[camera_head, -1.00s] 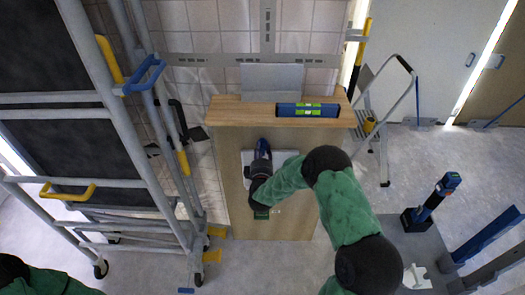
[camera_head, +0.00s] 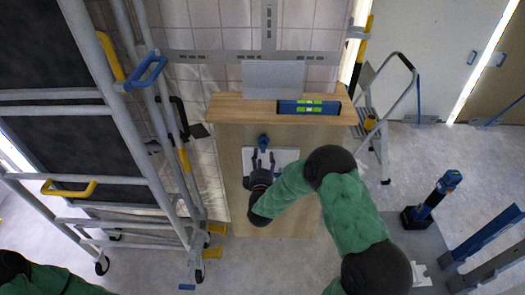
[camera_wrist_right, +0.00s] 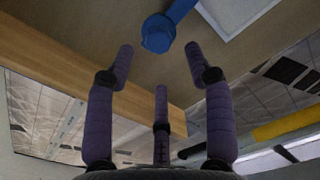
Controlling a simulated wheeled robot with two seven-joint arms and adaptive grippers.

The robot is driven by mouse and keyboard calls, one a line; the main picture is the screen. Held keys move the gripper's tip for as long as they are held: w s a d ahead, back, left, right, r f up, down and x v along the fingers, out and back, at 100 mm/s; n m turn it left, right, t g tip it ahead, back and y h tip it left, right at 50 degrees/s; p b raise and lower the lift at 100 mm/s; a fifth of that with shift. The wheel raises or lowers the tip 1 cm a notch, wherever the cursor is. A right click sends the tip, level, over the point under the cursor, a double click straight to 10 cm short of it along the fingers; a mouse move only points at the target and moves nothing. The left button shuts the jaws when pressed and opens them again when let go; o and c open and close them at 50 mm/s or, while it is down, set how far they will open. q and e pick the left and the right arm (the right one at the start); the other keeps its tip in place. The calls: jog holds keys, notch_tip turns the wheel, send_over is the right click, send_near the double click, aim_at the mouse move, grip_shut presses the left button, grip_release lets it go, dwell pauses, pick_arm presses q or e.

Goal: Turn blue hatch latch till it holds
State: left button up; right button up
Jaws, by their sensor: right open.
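In the right wrist view the latch shows as a round blue knob (camera_wrist_right: 158,33) with a blue arm reaching up and right. My right gripper (camera_head: 263,159) is just below the latch in the head view, its fingers open. In the right wrist view the open fingers (camera_wrist_right: 158,62) point toward the knob, spread on either side of it with a visible gap. Nothing is between them. My left gripper is out of view.
A blue level (camera_head: 309,107) and a grey plate (camera_head: 272,80) are on the wooden top (camera_head: 232,108). A scaffold (camera_head: 150,110) stands left, a stepladder (camera_head: 385,105) right. A blue and black tool (camera_head: 437,195) stands at lower right.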

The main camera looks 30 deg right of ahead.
jog(key=v, duration=0.6)
dwell(0.4)
jog(key=s+a+f+m+g+y, duration=0.2)
jog(key=a+f+g+y, duration=0.15)
jog(key=a+f, duration=0.4)
jog(key=s+a+f+m+g+y, duration=0.3)
jog(key=a+f+y, duration=0.2)
jog(key=f, duration=0.6)
jog(key=s+a+f+m+g+y, duration=0.2)
jog(key=s+a+f+g, duration=0.2)
jog(key=s, duration=0.5)
jog(key=s+a+f+m+g+y, duration=0.2)
jog(key=s+a+f+m+g, duration=0.1)
jog(key=s, duration=0.6)
jog(key=shift+s+a+f+m+g+y, duration=0.2)
jog(key=shift+a+f+m+g+y, duration=0.15)
jog(key=shift+a+f+g, duration=0.6)
jog(key=shift+a+r, duration=0.25)
jog(key=shift+r, duration=0.05)
